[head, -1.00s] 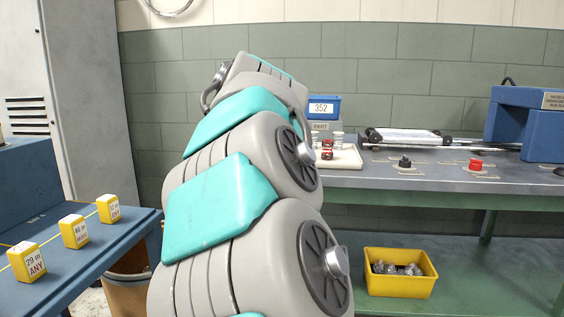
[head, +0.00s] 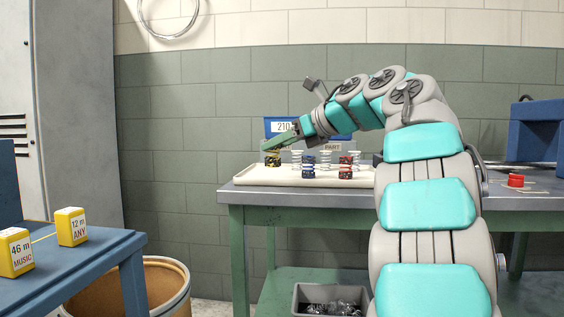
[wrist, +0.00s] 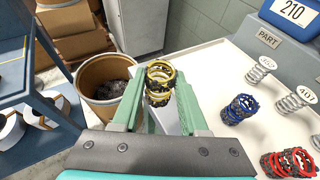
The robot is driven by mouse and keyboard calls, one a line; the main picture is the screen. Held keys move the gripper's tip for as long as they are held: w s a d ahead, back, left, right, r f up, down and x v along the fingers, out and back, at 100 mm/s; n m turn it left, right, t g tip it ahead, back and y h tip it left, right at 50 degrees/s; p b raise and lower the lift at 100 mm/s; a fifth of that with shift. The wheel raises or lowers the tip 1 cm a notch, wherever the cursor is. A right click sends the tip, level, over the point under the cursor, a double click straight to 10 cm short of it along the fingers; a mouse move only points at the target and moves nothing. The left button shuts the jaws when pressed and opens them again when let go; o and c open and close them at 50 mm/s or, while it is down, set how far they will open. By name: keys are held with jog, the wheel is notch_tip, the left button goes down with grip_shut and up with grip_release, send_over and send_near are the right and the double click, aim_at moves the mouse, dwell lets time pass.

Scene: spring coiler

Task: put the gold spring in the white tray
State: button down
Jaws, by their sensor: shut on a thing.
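The gold spring (wrist: 159,82), yellow with black, sits between the fingers of my gripper (wrist: 160,100), which is shut on it. In the head view my gripper (head: 271,149) reaches left over the bench, with the gold spring (head: 273,159) at its tip. The white tray (head: 262,178) lies under it on the bench; the tray also shows in the wrist view (wrist: 213,72). The spring is at the tray's left part. I cannot tell whether it touches the tray floor.
Blue (wrist: 240,108), red (wrist: 287,162) and silver springs (wrist: 296,99) stand to the right in the tray. A brown drum (wrist: 105,98) stands on the floor left of the bench. A grey bin (head: 306,296) sits below.

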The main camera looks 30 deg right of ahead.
jog(key=w+d+p, duration=0.1)
jog(key=w, duration=0.2)
jog(key=w+d+p, duration=0.2)
jog(key=w, duration=0.1)
jog(key=w+d+p, duration=0.1)
jog(key=w, duration=0.3)
jog(key=shift+d+f, duration=0.15)
jog(key=shift+f, duration=0.2)
jog(key=shift+w+d+f+p, duration=0.15)
jog(key=shift+w+d+p, duration=0.1)
jog(key=shift+w+p, duration=0.25)
jog(key=shift+f+b, duration=1.5)
jog(key=shift+f, duration=0.3)
jog(key=shift+f, duration=0.2)
jog(key=shift+c, duration=2.2)
grip_release()
jog(key=shift+w, duration=0.1)
jog(key=shift+r, duration=0.1)
